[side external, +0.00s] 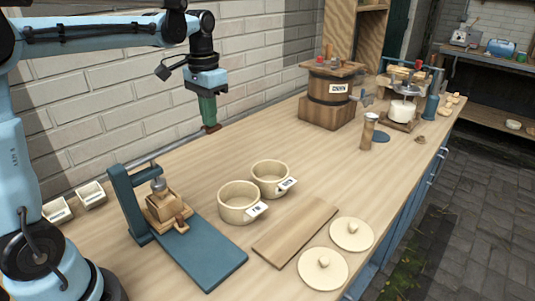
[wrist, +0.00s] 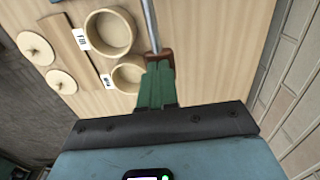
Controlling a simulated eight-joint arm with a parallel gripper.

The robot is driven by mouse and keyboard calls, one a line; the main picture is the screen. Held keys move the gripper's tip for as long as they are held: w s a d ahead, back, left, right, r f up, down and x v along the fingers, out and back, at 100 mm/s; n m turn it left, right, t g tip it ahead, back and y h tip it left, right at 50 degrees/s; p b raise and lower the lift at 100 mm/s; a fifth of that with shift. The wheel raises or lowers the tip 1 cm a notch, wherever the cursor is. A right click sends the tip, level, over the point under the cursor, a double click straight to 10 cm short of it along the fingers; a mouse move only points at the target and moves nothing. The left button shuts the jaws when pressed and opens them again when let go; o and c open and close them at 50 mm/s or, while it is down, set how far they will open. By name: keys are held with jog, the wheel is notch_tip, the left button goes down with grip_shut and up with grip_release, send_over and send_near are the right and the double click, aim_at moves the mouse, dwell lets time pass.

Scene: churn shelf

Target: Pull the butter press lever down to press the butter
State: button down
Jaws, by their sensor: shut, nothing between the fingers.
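The blue butter press (side external: 126,205) stands on the bench at the left, with a wooden mould (side external: 166,207) under its round metal plunger. Its lever (wrist: 151,25) shows in the wrist view as a grey metal rod with a brown wooden handle (wrist: 160,56) at its end. My gripper (side external: 210,126), with green fingers, is above the bench near the wall, right of the press. It is shut with nothing between its fingers. In the wrist view its fingertips (wrist: 159,68) are right at the brown handle; I cannot tell whether they touch. The press body is outside the wrist view.
Two cream pots (side external: 239,203) (side external: 271,179) stand right of the press. A wooden board (side external: 293,231) and two round lids (side external: 323,268) (side external: 351,233) lie near the front edge. A wooden churn (side external: 330,95) stands farther back. The brick wall (side external: 110,100) runs behind the bench.

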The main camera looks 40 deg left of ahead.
jog(key=shift+f, duration=1.8)
dwell(4.4)
jog(key=shift+r, duration=0.1)
notch_tip(320, 180, up, 12)
dwell(1.6)
